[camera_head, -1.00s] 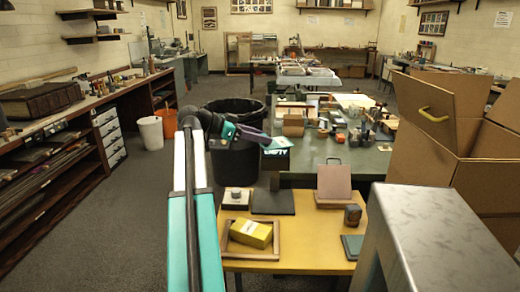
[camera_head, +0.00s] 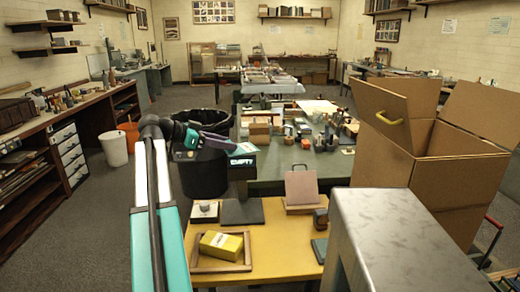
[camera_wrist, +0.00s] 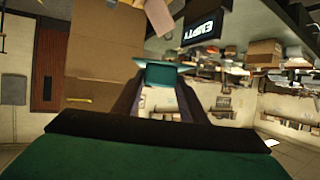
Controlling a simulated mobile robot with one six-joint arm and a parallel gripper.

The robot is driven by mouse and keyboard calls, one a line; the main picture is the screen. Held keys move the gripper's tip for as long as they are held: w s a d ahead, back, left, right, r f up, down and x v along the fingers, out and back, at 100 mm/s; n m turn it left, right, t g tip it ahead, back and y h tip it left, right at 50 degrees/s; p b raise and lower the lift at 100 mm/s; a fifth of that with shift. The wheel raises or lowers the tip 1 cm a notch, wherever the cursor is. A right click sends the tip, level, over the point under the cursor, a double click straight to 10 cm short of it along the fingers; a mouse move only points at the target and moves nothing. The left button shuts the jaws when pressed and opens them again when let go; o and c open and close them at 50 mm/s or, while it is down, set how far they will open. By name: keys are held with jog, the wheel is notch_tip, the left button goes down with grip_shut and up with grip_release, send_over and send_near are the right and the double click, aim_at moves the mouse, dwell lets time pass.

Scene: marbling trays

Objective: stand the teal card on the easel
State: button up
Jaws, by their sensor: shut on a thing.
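My gripper (camera_head: 228,141) is out at the end of my arm, left of the easel and close to the EMPTY sign in the picture. In the wrist view its dark fingers are shut on the teal card (camera_wrist: 160,73), which sits at their tips. The easel (camera_head: 301,187) stands on the yellow table, right of the sign. It has a pinkish leaning board and a wooden foot, and its board is bare. A pinkish board, probably the easel's, shows at the top of the wrist view (camera_wrist: 158,15).
The yellow table (camera_head: 275,250) also holds a wooden tray (camera_head: 196,269) with a yellow box, a knobbed block (camera_head: 206,209), the EMPTY sign (camera_head: 242,162) on a dark stand, and a dark teal pad (camera_head: 320,250). A large open carton (camera_head: 420,165) is at right, a black bin (camera_head: 205,170) behind.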

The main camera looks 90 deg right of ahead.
notch_tip(320, 180, up, 8)
jog(key=p, duration=0.8)
jog(key=shift+r, duration=0.25)
